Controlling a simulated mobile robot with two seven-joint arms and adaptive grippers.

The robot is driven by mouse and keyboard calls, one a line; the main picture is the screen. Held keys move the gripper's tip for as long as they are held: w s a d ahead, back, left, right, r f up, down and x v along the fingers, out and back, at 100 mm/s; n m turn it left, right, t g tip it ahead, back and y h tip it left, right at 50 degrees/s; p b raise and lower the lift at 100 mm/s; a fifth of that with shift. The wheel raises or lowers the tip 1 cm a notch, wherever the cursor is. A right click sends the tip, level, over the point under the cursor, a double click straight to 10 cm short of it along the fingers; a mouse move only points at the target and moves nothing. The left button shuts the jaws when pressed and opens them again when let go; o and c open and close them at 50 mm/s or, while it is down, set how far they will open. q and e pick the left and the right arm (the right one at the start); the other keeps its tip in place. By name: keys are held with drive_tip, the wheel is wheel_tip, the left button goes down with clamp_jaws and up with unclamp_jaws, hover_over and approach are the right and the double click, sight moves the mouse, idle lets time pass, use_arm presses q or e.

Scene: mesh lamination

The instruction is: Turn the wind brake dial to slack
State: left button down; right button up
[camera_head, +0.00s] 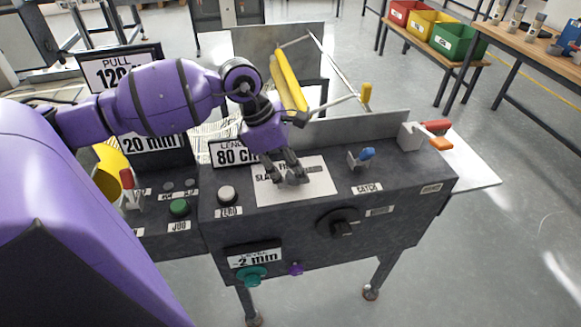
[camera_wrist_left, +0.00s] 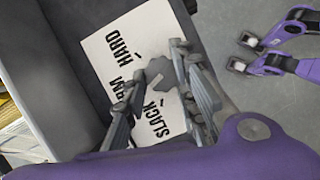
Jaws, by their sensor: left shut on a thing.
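The wind brake dial (camera_wrist_left: 160,73) is a grey knob on a white plate (camera_wrist_left: 98,48) printed SLACK, HARD and a partly covered middle word. My left gripper (camera_wrist_left: 158,92) is shut on the dial, one finger on each side of it. I cannot tell for certain which word the dial points at. In the head view the left gripper (camera_head: 290,178) reaches down onto the white plate (camera_head: 264,197) and hides most of the dial. My right gripper does not show in the head view.
A black rotary knob (camera_head: 340,226) is on the front face. A yellow-handled bar (camera_head: 288,80) rises behind. A bench with bins is far right.

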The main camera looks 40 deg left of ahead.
use_arm(q)
drive_tip(key=n, duration=0.1)
drive_tip(key=n+t, duration=0.1)
drive_tip(key=shift+w+a+r+n+y, duration=0.2)
drive_tip(key=shift+r+n+y, duration=0.1)
drive_tip(key=shift+n+y, duration=0.1)
drive_tip(key=n, duration=0.2)
drive_tip(key=n+t+y, duration=0.1)
drive_tip(key=n, duration=0.1)
drive_tip(key=shift+s+d+b, duration=0.15)
drive_tip(key=shift+b, duration=0.25)
drive_tip(key=shift+n, duration=0.3)
drive_tip(key=shift+y, duration=0.3)
drive_tip(key=c, duration=1.6)
unclamp_jaws()
drive_tip(key=shift+o, duration=0.2)
drive_tip(key=shift+s+f, duration=0.1)
drive_tip(key=shift+f, duration=0.15)
